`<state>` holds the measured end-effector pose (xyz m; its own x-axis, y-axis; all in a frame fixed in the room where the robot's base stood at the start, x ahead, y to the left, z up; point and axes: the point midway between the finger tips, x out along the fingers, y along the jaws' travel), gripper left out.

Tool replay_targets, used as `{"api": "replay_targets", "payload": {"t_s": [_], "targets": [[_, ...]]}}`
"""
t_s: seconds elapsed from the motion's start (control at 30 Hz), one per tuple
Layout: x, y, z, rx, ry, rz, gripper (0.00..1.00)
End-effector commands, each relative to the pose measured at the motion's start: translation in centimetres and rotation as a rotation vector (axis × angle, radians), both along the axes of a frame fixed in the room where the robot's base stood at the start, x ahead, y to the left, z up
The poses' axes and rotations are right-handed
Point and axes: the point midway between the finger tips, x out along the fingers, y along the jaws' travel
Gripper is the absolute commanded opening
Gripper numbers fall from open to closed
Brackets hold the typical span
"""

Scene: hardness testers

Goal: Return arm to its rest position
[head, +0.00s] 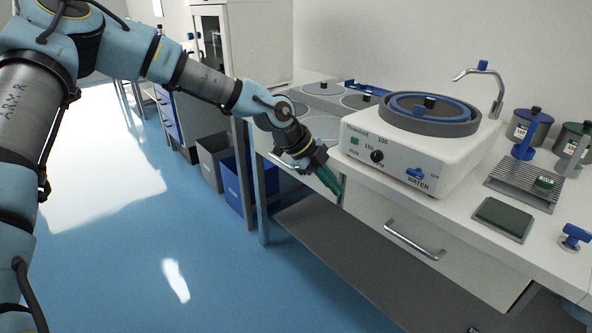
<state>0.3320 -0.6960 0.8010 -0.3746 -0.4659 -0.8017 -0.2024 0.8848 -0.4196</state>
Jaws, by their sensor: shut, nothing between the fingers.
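My arm reaches in from the upper left of the head view and bends down toward the bench front. My gripper (333,189) is shut and empty, with green fingertips pointing down and to the right. In the picture it lies just in front of the bench edge, left of the drawer with the long handle. I cannot tell whether it touches the bench front.
A white grinding machine (452,150) with a round wheel stands on the bench. A dark pad (503,217), a slatted tray (510,190) and lidded pots (528,128) sit to its right. Blue (232,185) and grey (212,160) bins stand below. Blue floor (130,260) is clear at left.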

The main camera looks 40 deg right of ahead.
Motion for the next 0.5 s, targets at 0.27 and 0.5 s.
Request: {"api": "replay_targets", "payload": {"t_s": [0.27, 0.5], "targets": [[0.4, 0.6, 0.0, 0.02, -0.001, 0.02, 0.0], [6.8, 10.4, -0.3, 0.299, 0.013, 0.414, 0.0]]}}
